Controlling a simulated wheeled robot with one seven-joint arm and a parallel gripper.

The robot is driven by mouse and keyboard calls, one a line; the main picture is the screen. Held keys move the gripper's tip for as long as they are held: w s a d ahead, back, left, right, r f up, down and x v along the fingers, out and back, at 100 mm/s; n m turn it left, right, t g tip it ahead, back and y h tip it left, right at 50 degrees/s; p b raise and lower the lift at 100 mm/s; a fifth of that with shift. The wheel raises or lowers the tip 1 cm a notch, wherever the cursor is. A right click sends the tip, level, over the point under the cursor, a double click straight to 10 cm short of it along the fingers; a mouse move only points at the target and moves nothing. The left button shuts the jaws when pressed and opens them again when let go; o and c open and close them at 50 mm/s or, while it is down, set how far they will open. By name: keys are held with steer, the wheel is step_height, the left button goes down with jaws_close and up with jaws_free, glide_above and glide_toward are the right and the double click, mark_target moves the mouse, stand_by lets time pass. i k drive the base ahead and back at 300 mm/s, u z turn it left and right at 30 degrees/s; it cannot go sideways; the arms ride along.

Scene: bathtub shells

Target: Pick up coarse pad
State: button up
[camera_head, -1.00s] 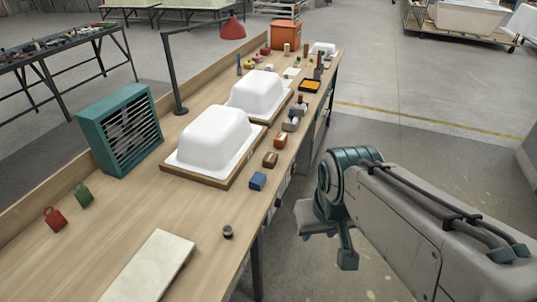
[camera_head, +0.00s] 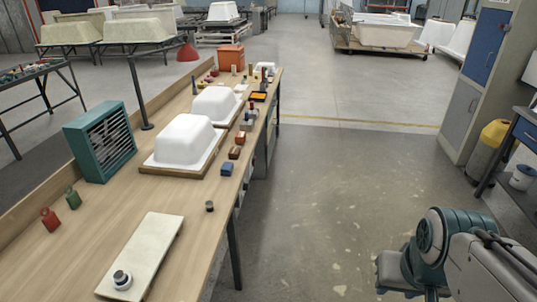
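Small blocks lie along the right edge of the long wooden bench: a blue block (camera_head: 227,169), a brown-red block (camera_head: 236,153) and an orange-red block (camera_head: 240,138). I cannot tell which of the small items is the coarse pad. Part of my arm (camera_head: 440,245) shows at the lower right, over the floor and apart from the bench. The fingers of my gripper are not visible, and the arm's lower end is cut off by the frame's bottom edge.
The bench (camera_head: 95,235) holds two white tub shells (camera_head: 183,139) (camera_head: 214,104), a teal louvred box (camera_head: 101,142), a pale board (camera_head: 148,250) with a small round item (camera_head: 122,280), and an orange bin (camera_head: 231,58). The floor (camera_head: 330,190) right of it is clear.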

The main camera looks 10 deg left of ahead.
mark_target(234, 153)
steer(key=z, duration=0.15)
steer(key=i, duration=2.45)
steer(key=u, duration=1.5)
steer(key=i, duration=0.75)
steer(key=u, duration=1.1)
steer(key=i, duration=0.2)
steer(key=u, duration=0.1)
